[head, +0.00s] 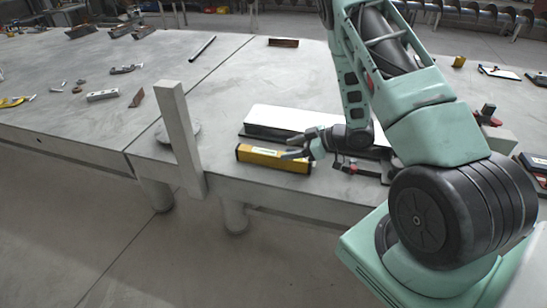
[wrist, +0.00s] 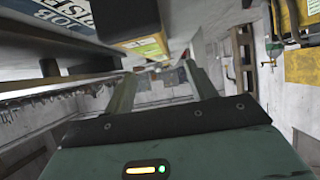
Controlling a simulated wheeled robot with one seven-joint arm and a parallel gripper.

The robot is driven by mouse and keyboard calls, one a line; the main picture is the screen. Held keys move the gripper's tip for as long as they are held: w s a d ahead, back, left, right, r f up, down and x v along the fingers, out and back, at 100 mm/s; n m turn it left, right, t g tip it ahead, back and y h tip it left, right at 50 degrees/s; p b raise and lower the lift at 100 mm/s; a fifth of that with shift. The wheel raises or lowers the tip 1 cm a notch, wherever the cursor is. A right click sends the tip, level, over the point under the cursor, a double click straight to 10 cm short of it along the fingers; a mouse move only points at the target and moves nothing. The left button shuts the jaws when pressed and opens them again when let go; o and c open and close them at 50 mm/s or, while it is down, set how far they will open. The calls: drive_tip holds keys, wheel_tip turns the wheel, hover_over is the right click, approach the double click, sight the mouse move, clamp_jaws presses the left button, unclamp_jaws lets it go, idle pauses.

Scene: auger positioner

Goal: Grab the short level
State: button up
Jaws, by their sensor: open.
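A short yellow box-shaped level (head: 262,158) with dark ends lies near the front edge of the grey table, in front of a long white-topped bar. My gripper (head: 288,148) is open, reaching in from the right at the level's right half. Its fingers overlap the level in the head view, and I cannot tell whether they touch it. In the wrist view my gripper (wrist: 160,75) shows two spread fingers with nothing seen between them. A yellow block with a label (wrist: 150,46), likely the level, is just above the fingers there.
The white-topped bar (head: 275,117) lies just behind the level. An upright grey post (head: 181,135) stands to the left at the table edge. A grey bar (head: 102,95) and small tools lie on the left. The table centre behind the post is mostly clear.

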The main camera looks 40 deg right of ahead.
sight(276, 153)
drive_tip(key=shift+d+f+p+x, duration=0.15)
drive_tip(key=shift+p+x, duration=0.2)
drive_tip(key=shift+x, duration=1.15)
drive_tip(key=shift+d+f+p+x, duration=0.1)
drive_tip(key=shift+f+p+x, duration=0.2)
drive_tip(key=shift+x, duration=1.15)
drive_tip(key=shift+r, duration=0.15)
drive_tip(key=c, duration=1.2)
